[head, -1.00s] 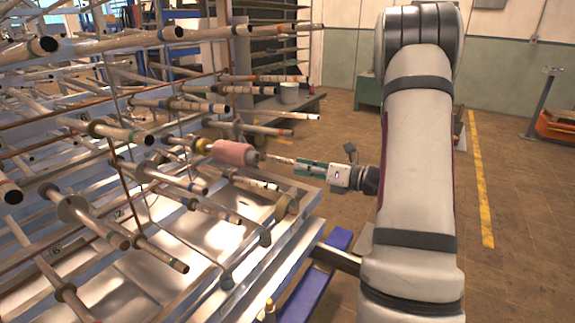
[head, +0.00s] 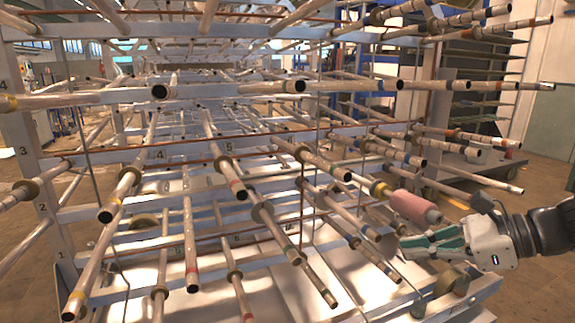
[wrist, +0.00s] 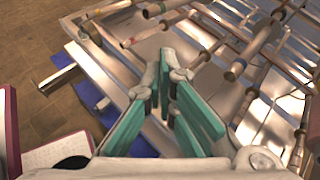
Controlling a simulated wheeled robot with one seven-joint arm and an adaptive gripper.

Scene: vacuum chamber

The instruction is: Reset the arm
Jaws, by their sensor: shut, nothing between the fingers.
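My gripper (head: 432,243) is at the right of the head view, with green-lined fingers pointing left. It is shut and holds nothing. The wrist view also shows its fingers (wrist: 168,88), pointing toward the metal rack (wrist: 105,58). A pink spool (head: 415,207) sits on a rod of the rack just above and left of my gripper in the head view. I cannot tell whether the gripper touches anything there.
The rack, with many protruding rods (head: 232,180), fills most of the head view. A bright metal tray (head: 270,305) lies below the rods. Brown floor (head: 548,176) shows at the right. A blue beam (wrist: 88,108) lies at the left in the wrist view.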

